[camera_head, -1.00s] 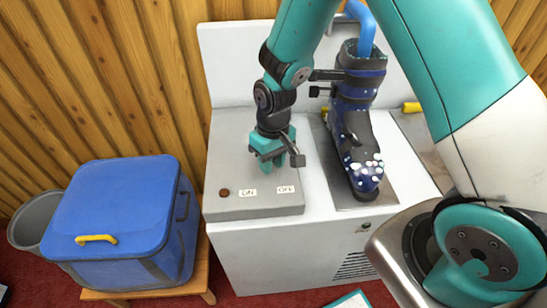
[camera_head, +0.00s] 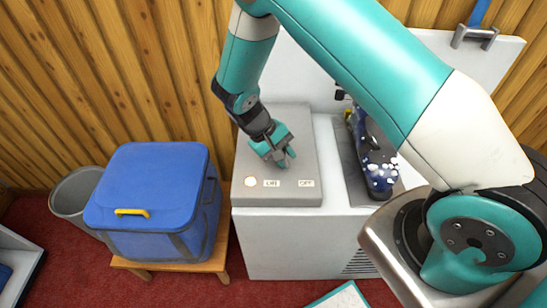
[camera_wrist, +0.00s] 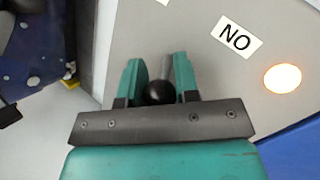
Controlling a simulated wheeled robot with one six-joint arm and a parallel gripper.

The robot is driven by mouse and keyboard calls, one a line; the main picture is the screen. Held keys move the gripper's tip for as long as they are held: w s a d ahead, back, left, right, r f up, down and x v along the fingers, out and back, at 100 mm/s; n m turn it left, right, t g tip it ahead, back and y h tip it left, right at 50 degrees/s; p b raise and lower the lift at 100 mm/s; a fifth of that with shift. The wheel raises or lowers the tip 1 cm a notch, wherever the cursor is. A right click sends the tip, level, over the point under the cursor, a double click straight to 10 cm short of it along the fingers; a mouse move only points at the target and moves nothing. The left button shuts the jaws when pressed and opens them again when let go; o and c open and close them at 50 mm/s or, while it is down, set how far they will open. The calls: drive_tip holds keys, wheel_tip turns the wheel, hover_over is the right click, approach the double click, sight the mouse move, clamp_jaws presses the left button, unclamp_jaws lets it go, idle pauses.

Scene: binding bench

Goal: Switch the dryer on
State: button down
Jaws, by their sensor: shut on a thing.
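The dryer is a white cabinet (camera_head: 285,240) with a grey control panel (camera_head: 300,125) on top. The panel carries an ON label (camera_head: 271,183), an OFF label (camera_head: 306,183) and a round lamp (camera_head: 250,181) that glows pale orange. The lamp (camera_wrist: 283,78) and ON label (camera_wrist: 237,37) also show in the wrist view. My gripper (camera_head: 285,160) is low over the panel, behind the labels and between them. In the wrist view, my gripper (camera_wrist: 160,75) is shut on a lever with a black ball knob (camera_wrist: 159,92). The lever's base is hidden.
A dark blue ski boot (camera_head: 375,155) with white spots stands on the dryer, right of the panel. A blue cooler box (camera_head: 150,185) sits on a wooden stool (camera_head: 165,268) at left, with a grey bin (camera_head: 75,195) behind it. Red floor shows in front.

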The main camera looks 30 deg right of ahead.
drive_tip(key=shift+w, duration=0.1)
idle(0.3)
drive_tip(key=c, duration=0.9)
unclamp_jaws()
drive_tip(key=shift+o, duration=0.2)
drive_tip(key=shift+r, duration=0.1)
drive_tip(key=v, duration=1.7)
drive_tip(key=shift+a, duration=0.15)
drive_tip(key=shift+w, duration=0.1)
drive_tip(key=s+d+r+n+t+y, duration=0.1)
drive_tip(key=s+r+n+t+y, duration=0.2)
drive_tip(key=s+r, duration=0.55)
drive_tip(key=s+a+r+n+y, duration=0.1)
drive_tip(key=s+r+y, duration=0.2)
drive_tip(key=s, duration=0.5)
drive_tip(key=s+a+r+n+t+y+p, duration=0.1)
drive_tip(key=s+a+r+n+y, duration=0.1)
drive_tip(key=s, duration=0.6)
wheel_tip(320, 180, up, 2)
drive_tip(key=shift+s+a+r+y, duration=0.2)
drive_tip(key=shift+s+a+y, duration=0.15)
drive_tip(key=shift+y, duration=0.35)
